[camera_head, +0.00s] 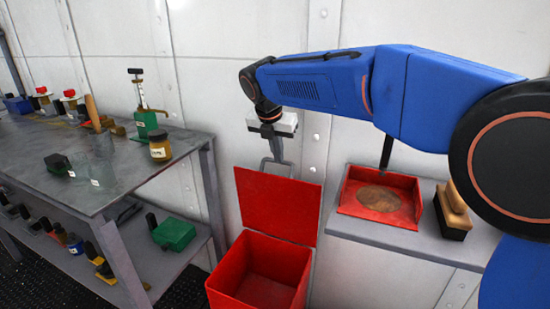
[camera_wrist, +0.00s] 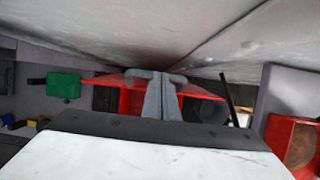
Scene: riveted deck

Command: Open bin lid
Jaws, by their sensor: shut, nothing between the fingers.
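The red bin (camera_head: 262,270) stands on the floor between the metal table and the grey shelf. Its red lid (camera_head: 278,203) is raised, standing steeply up at the back near the white wall, so the empty-looking inside shows. A grey loop handle (camera_head: 275,165) rises from the lid's upper edge. My gripper (camera_head: 278,150) is just above the lid at that handle, pointing down. Its fingers are shut, with nothing seen between them. In the wrist view the shut fingers (camera_wrist: 161,98) lie in front of the red lid (camera_wrist: 122,82). Whether they touch the handle is unclear.
The metal table (camera_head: 110,150) on the left carries a green pump bottle (camera_head: 145,122), an amber jar (camera_head: 159,146) and other items. The grey shelf (camera_head: 400,245) on the right holds a red dustpan (camera_head: 382,200) and a brush (camera_head: 453,212). The riveted wall is close behind.

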